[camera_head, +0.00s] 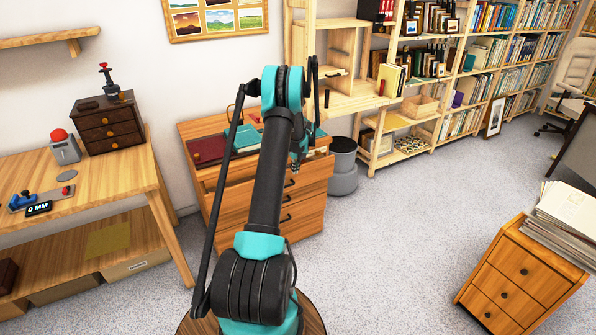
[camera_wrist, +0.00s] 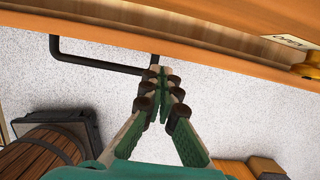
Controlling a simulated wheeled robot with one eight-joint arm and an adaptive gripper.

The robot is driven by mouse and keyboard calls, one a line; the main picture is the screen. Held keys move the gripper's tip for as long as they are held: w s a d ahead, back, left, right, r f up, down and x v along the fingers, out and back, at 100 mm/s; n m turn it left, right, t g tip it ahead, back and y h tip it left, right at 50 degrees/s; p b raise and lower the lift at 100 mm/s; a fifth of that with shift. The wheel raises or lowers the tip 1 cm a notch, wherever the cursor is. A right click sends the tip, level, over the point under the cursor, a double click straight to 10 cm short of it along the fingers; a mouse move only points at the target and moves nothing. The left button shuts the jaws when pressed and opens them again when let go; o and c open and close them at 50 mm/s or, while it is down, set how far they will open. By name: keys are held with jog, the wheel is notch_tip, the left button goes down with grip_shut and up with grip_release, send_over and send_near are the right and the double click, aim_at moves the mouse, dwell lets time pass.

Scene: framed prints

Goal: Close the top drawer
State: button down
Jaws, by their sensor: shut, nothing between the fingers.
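The wooden dresser (camera_head: 304,211) stands in the middle of the head view, partly hidden behind my arm. Its top drawer (camera_head: 316,166) is pulled out, and much of it is hidden by my arm. In the wrist view the top drawer's orange front (camera_wrist: 110,33) crosses the top of the picture, with its inside showing beyond the edge. A dark bar handle (camera_wrist: 98,65) sticks out from the front. My gripper (camera_wrist: 158,72) is shut and empty, with its fingertips close to the drawer front at the handle's right end. I cannot tell whether they touch.
A red book (camera_head: 207,149) lies on the dresser top. A grey round bin (camera_head: 343,168) stands right of the dresser. A wooden desk (camera_head: 110,185) is at left, and a small cabinet with papers (camera_head: 515,275) at right. Carpet between them is clear.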

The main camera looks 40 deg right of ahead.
jog(key=shift+w+d, duration=0.1)
jog(key=shift+w, duration=0.3)
jog(key=shift+w, duration=0.1)
jog(key=shift+w+d, duration=0.15)
jog(key=shift+w, duration=0.45)
jog(key=shift+w+d, duration=0.15)
jog(key=shift+w, duration=0.45)
jog(key=shift+s, duration=0.1)
